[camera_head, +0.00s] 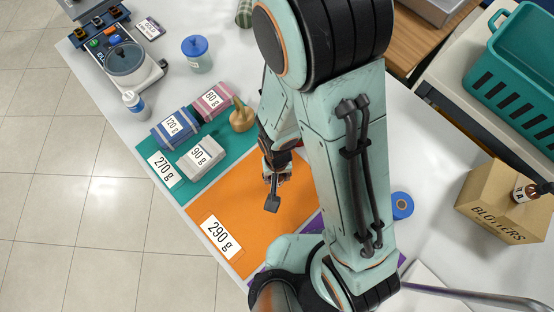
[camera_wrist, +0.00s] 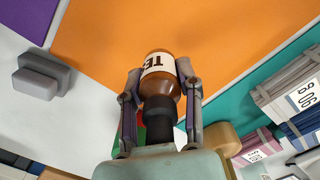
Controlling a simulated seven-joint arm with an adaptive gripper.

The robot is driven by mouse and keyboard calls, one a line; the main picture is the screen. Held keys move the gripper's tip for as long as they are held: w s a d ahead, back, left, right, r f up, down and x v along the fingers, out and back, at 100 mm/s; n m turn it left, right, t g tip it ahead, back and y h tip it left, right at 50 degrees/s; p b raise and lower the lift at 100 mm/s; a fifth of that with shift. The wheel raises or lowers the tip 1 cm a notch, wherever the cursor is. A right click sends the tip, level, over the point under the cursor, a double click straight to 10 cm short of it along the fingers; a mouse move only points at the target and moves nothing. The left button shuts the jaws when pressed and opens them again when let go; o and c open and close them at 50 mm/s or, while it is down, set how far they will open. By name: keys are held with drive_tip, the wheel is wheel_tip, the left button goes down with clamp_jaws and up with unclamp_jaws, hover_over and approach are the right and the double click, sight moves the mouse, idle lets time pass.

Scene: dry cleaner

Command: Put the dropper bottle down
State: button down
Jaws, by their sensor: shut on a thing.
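In the wrist view my gripper (camera_wrist: 160,85) is shut on a brown dropper bottle (camera_wrist: 158,98) with a black cap and a white label reading "TE". Its two fingers press on the bottle from either side. An orange mat (camera_wrist: 225,30) lies beyond the bottle; I cannot tell whether the bottle touches it. In the head view my gripper (camera_head: 273,188) is over the orange mat (camera_head: 225,205), which bears a "290 g" card (camera_head: 220,235). There the bottle is mostly hidden by my arm.
A teal mat (camera_head: 151,157) left of the orange one holds folded bundles marked 120 g (camera_head: 174,128) and 90 g (camera_head: 201,157). A tan pear-shaped object (camera_head: 241,119) stands nearby.

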wheel_tip(320, 180, up, 7)
drive_tip(key=shift+f, duration=0.15)
drive_tip(key=shift+s+d+n, duration=0.1)
drive_tip(key=shift+s+n, duration=0.1)
drive_tip(key=shift+n, duration=0.1)
drive_tip(key=shift+s+r+n, duration=0.15)
drive_tip(key=shift+r+n, duration=0.05)
drive_tip(key=shift+n, duration=0.3)
drive_tip(key=shift+r+n, duration=0.3)
drive_tip(key=w+d+r+m, duration=0.2)
drive_tip(key=w+d+r, duration=0.4)
drive_tip(key=d, duration=0.4)
drive_tip(key=d+r+m, duration=0.2)
drive_tip(key=d+m, duration=0.2)
drive_tip(key=d, duration=1)
drive_tip(key=s+d+r+m, duration=0.2)
drive_tip(key=s+d+m, duration=0.3)
drive_tip(key=s+d, duration=0.4)
drive_tip(key=s+d+r+m, duration=0.2)
drive_tip(key=s+d+m, duration=0.3)
drive_tip(key=s+d, duration=0.4)
hover_over(529, 218)
drive_tip(key=f, duration=0.9)
drive_tip(key=shift+s+a, duration=0.15)
drive_tip(key=shift+a, duration=0.2)
drive_tip(key=shift+d+f, duration=0.3)
drive_tip(key=shift+f, duration=0.1)
drive_tip(key=shift+d+f, duration=0.1)
drive_tip(key=shift+f, duration=1.5)
